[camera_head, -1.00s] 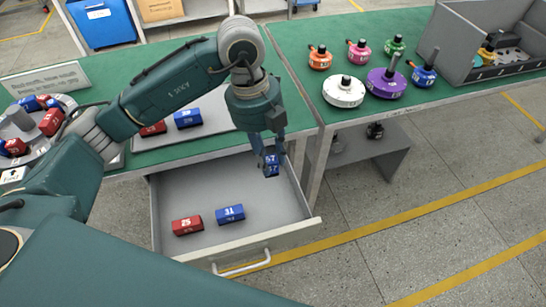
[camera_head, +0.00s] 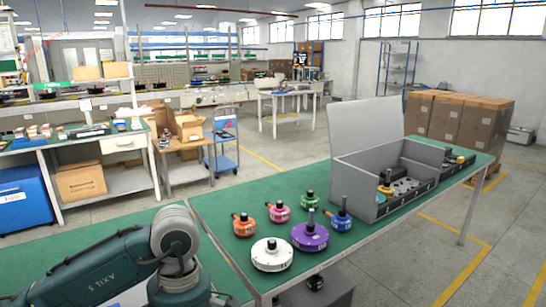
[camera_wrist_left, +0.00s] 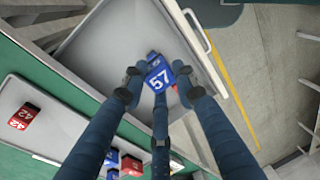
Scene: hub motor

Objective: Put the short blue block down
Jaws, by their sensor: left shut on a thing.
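The short blue block (camera_wrist_left: 157,78), marked 57, is between the fingers of my left gripper (camera_wrist_left: 158,72) in the left wrist view. The gripper is shut on it. Behind it is the grey inside of the open drawer (camera_wrist_left: 110,48); I cannot tell how high the block is above the drawer floor. A bit of red and more blue show just past the block, partly hidden by it. In the head view only my left arm shows at the lower left; the gripper and block are out of frame. My right gripper is in neither view.
In the left wrist view a red block (camera_wrist_left: 24,116) marked 42 lies on a grey tray, with blue (camera_wrist_left: 112,158) and red (camera_wrist_left: 131,165) blocks near the bottom. The head view shows the green table (camera_head: 215,205) with several coloured motors and an open grey case (camera_head: 350,170).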

